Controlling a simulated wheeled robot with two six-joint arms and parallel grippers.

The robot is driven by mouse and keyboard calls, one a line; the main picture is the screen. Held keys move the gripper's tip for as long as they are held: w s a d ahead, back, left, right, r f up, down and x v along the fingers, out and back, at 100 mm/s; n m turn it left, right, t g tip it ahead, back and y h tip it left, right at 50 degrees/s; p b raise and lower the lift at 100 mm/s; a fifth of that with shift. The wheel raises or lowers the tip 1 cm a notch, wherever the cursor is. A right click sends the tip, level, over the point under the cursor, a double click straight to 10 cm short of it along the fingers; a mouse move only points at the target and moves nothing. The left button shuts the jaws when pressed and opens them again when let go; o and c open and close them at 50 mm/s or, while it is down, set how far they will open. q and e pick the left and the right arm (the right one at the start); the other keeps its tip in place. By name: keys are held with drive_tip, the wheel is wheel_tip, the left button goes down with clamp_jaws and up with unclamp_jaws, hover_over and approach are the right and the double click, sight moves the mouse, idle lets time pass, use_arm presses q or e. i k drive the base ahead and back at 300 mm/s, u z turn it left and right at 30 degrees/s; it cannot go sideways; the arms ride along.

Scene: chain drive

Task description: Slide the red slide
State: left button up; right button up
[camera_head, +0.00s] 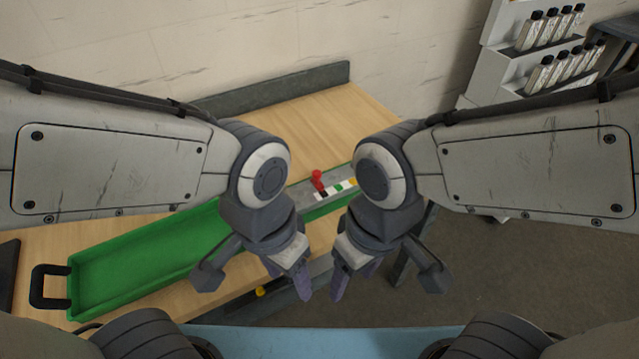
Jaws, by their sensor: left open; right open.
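The red slide (317,180) shows as a small red knob on a grey rail (305,193) on the table, between my two arms. Colored and white marks (338,188) lie along the rail just right of the slide. My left gripper (289,281) is open and empty, in front of and below the slide in the picture. My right gripper (349,278) is open and empty, also in front of it and a little to the right. Neither gripper touches the slide. My arms hide parts of the rail's ends.
A long green tray (150,257) with a dark handle lies on the wooden table (290,115) at left. A yellow knob (260,291) sits near the table's front edge. A grey rack (505,75) with several bottles stands at the back right. Open floor lies at right.

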sight(317, 174)
drive_tip(key=k, duration=0.6)
drive_tip(key=z, duration=0.75)
drive_tip(key=i, duration=1.15)
drive_tip(key=u, duration=0.6)
